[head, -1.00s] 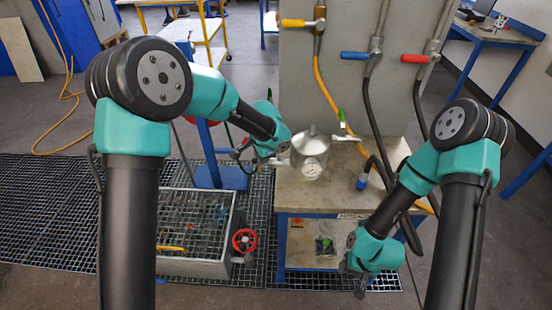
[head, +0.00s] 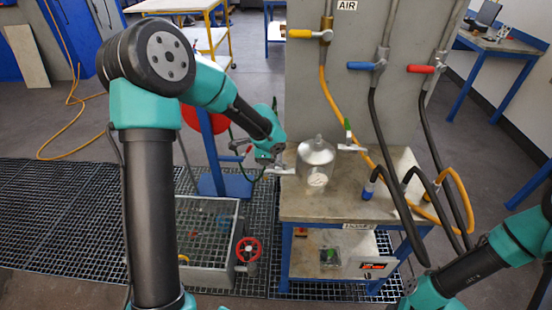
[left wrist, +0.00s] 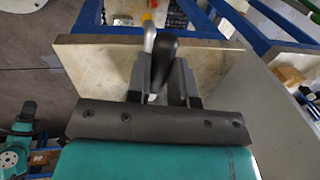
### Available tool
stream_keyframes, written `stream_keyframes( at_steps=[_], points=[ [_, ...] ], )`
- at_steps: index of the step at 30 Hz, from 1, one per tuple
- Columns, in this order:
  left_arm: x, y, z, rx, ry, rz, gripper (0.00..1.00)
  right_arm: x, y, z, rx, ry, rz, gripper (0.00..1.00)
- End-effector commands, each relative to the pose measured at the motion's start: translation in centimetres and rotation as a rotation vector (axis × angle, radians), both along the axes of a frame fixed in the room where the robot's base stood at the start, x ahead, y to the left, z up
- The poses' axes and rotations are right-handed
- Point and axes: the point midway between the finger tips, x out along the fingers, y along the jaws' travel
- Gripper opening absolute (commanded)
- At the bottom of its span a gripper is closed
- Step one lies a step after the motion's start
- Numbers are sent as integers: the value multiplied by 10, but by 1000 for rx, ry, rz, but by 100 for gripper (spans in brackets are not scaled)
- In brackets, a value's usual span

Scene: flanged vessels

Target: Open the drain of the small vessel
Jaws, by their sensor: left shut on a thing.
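The small vessel (head: 317,165), a shiny metal pot with a domed lid and a round gauge on its front, stands on the stone-topped bench. A green-handled valve (head: 347,135) is on its right side and a short metal pipe (head: 283,171) on its left. My left gripper (head: 270,160) is at the vessel's left side. In the left wrist view its jaws are shut on a black handle (left wrist: 163,48), with a light metal pipe (left wrist: 150,37) beside it. The handle's turn angle is hard to tell. My right arm is at the lower right; its gripper is out of frame.
A grated basin (head: 205,240) with a red handwheel (head: 248,249) stands at front left. Yellow, blue and red valves (head: 420,69) hang on the back panel, their hoses looping down right of the vessel. The bench top (head: 335,205) is clear in front.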

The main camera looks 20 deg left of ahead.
Motion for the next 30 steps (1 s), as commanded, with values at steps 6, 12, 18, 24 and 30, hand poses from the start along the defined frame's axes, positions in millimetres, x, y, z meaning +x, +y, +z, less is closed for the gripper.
stream_keyframes(
  at_steps=[6, 12, 18, 24, 30],
  points=[
    [0, 1, 1, -1, -3, -5, 0, 0, 0, 0, 0, 0, 0, 43],
    [1, 1, 1, -1, -3, -5, 26, 0, 0, 0, 0, 0, 0, 43],
    [0, 1, 0, 0, -2, -4, 45, 0, 0, 0, 0, 0, 0, 43],
    [0, 1, 0, -1, -1, -3, 47, 0, 0, 0, 0, 0, 0, 43],
    [-1, 0, 6, 0, -3, -2, 47, 0, 0, 0, 0, 0, 0, 43]
  ],
)
